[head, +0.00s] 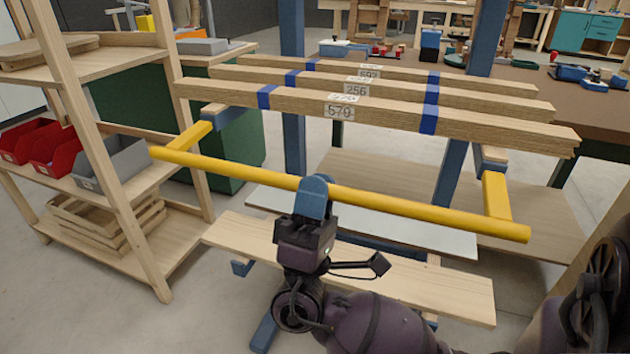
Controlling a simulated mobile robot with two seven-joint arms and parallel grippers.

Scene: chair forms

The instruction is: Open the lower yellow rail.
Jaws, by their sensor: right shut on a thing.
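The yellow rail (420,207) is a long round bar that slopes down from left to right in front of the rack. A short yellow arm at each end, left (190,137) and right (496,195), joins it toward the blue rack posts. My right gripper (316,192) comes up from below and is shut on the rail near its middle. Its blue fingertips cover a short stretch of the bar. I see only this one yellow rail. My left gripper is not in view.
Several long wooden beams (390,118) with blue bands and number labels lie on the rack behind and above the rail. A pale plank (440,283) lies below it. A wooden shelf (125,200) with red bins (55,150) stands at left.

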